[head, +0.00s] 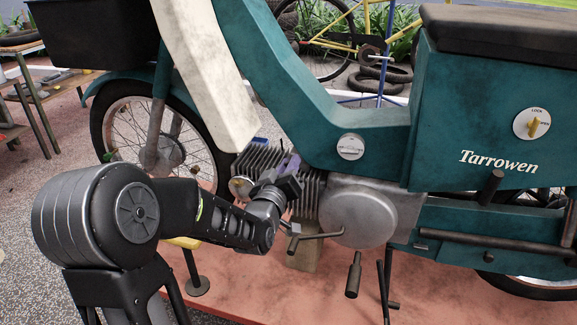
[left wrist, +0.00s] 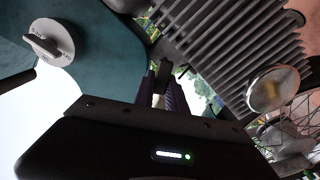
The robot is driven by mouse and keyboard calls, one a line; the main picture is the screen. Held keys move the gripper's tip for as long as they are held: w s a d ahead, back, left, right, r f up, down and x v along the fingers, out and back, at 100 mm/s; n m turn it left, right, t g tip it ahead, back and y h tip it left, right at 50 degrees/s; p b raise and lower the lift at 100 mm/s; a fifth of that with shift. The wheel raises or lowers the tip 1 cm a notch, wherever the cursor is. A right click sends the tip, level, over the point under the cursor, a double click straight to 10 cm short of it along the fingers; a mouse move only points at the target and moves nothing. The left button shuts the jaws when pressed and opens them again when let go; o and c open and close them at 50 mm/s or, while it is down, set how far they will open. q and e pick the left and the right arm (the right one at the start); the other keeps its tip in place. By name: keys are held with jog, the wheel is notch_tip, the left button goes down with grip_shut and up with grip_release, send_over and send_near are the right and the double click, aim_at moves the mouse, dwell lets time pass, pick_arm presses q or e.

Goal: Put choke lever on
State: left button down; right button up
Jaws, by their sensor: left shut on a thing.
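The teal moped (head: 300,105) marked Tarrowen stands side-on on a reddish platform. My left gripper (head: 290,163) reaches in beside the finned engine cylinder (head: 258,160), under the teal frame. In the left wrist view its purple fingers (left wrist: 161,92) are close together at the gap between the fins (left wrist: 215,50) and the teal body (left wrist: 110,45). They are shut on a small part there, seemingly the choke lever, which is mostly hidden by the fingers. I cannot make out the lever's position. My right gripper is not in view.
A white knob (head: 350,147) on the frame also shows in the left wrist view (left wrist: 48,42). A round silver cap (left wrist: 272,88) is close to the gripper's right there. A lock knob (head: 532,124) is on the side panel. The kick pedal (head: 353,275) sticks out low.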

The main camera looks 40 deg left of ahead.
pick_arm(q)
jog(key=shift+m, duration=0.3)
jog(key=c, duration=1.4)
grip_release()
jog(key=shift+o, duration=0.2)
jog(key=b+v, duration=0.7)
jog(key=b, duration=0.1)
jog(key=shift+s+d, duration=0.15)
jog(key=shift+s, duration=0.2)
